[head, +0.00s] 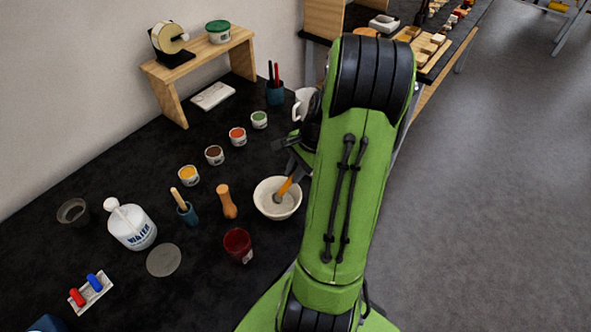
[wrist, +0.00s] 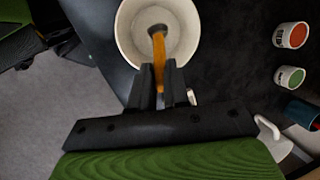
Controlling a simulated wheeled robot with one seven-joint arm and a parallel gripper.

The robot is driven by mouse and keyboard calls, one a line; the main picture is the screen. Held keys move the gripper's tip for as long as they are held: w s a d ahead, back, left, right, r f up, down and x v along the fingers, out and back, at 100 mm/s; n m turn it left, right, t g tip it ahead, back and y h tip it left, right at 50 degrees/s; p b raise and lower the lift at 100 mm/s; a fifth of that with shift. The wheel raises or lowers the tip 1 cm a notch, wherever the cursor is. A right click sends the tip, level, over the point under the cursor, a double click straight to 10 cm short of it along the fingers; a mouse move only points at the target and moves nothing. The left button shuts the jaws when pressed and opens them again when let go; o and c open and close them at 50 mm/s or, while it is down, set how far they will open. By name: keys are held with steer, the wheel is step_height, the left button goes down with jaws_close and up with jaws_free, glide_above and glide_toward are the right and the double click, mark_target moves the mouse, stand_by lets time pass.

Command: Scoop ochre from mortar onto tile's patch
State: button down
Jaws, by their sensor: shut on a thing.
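The mortar (head: 262,206) is a pale round bowl on the black bench, just left of my arm; it also shows at the top of the wrist view (wrist: 123,38). My gripper (wrist: 160,75) is shut on the orange-brown handle of a scoop-like tool (wrist: 158,62). The tool's dark head is inside the mortar, and the handle leans over the rim; the tool also shows in the head view (head: 285,188). In the head view my gripper (head: 292,168) is partly hidden by my arm. I cannot make out ochre in the bowl or pick out the tile's patch.
A wooden pestle-like piece (head: 227,202), a dark red cup (head: 238,246), and a yellow pot (head: 188,176) stand left of the mortar. Further left are a white water bottle (head: 131,226), a grey disc (head: 164,260), and a small white tray (head: 101,296). A white jug (head: 301,104) stands behind.

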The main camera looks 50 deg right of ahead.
steer(key=shift+f+b, duration=0.35)
steer(key=shift+f, duration=0.45)
stand_by(1.3)
step_height(320, 180, up, 7)
steer(key=p, duration=0.7)
steer(key=shift+r, duration=0.2)
steer(key=shift+f, duration=0.1)
stand_by(0.4)
